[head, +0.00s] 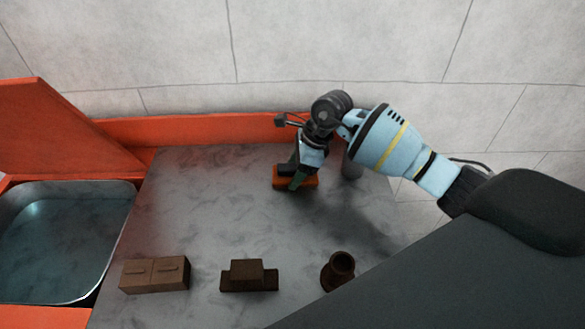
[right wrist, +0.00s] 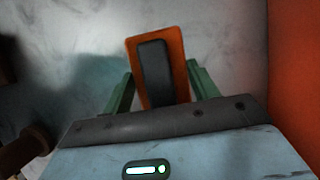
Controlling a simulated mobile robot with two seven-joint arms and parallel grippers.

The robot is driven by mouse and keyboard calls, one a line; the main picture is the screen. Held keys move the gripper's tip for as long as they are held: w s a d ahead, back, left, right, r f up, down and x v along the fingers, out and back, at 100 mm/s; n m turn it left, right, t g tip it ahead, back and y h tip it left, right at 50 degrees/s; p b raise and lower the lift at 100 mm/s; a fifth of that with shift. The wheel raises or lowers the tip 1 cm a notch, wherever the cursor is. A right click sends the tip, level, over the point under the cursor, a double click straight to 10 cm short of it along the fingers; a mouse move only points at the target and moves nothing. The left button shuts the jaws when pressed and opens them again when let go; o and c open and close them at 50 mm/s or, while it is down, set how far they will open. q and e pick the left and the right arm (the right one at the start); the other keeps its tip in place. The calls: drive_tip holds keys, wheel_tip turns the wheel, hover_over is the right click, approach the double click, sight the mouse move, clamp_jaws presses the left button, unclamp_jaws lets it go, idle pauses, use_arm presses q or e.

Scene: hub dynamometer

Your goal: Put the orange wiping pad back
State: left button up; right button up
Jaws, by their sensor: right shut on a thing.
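The orange wiping pad (head: 309,183) is near the back of the grey tabletop, by the orange back wall. It also shows in the right wrist view (right wrist: 182,75) as an orange rectangle with a dark handle (right wrist: 155,70) along its middle. My right gripper (head: 297,178) comes down over the pad. Its green fingers sit one on each side of the pad, and it is shut on it. The pad is partly hidden by the gripper in the head view. I cannot tell whether its underside touches the tabletop. My left gripper is not in view.
A brown two-part box (head: 155,274), a dark brown stepped block (head: 249,275) and a brown cup-like piece (head: 339,270) stand along the front. A metal basin of liquid (head: 66,190) is at left. The tabletop's middle is clear.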

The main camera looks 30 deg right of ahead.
drive_tip(key=shift+r, duration=0.2)
drive_tip(key=shift+f, duration=0.1)
drive_tip(key=shift+f, duration=0.15)
drive_tip(key=o, duration=0.9)
drive_tip(key=shift+o, duration=0.2)
drive_tip(key=shift+r, duration=0.45)
drive_tip(key=v, duration=1.1)
drive_tip(key=shift+r, duration=0.25)
drive_tip(key=shift+d, duration=0.15)
